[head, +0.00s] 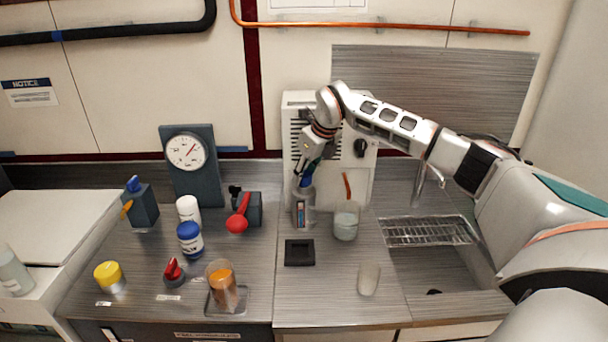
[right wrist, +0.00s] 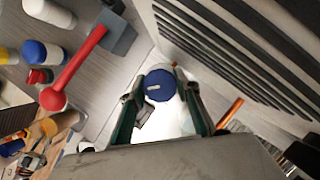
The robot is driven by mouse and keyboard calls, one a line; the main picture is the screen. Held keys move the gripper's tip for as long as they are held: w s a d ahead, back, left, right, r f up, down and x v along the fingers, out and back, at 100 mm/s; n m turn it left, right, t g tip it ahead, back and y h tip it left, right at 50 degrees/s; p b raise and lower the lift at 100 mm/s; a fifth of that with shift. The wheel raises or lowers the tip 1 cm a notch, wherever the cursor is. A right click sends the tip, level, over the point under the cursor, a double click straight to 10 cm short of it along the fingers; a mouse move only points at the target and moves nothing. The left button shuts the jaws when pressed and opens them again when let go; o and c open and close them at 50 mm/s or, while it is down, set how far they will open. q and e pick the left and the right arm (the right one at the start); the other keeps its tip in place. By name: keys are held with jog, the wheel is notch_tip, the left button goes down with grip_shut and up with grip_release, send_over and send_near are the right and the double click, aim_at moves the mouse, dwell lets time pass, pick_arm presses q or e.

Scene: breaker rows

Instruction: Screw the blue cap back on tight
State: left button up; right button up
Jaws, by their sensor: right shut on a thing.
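My right gripper (head: 307,172) points down from above at the back of the counter. It is shut on a blue cap (head: 305,182), which shows as a round blue disc between the two fingers in the right wrist view (right wrist: 158,86). The cap is at the top of a clear, grey-looking bottle (head: 302,215) that stands upright on the counter. I cannot tell whether the cap is seated on the thread or how tight it is. The bottle is mostly hidden below the cap in the wrist view. My left gripper is not in view.
A white louvred cabinet (head: 330,105) stands close behind the bottle. A beaker (head: 346,222) is to its right and a black square tray (head: 299,262) in front. A sink (head: 432,268) lies right.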

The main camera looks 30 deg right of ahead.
jog(key=shift+f, duration=0.15)
jog(key=o, duration=1.1)
jog(key=v, duration=1.2)
jog(key=shift+s, duration=0.1)
jog(key=shift+c, duration=0.2)
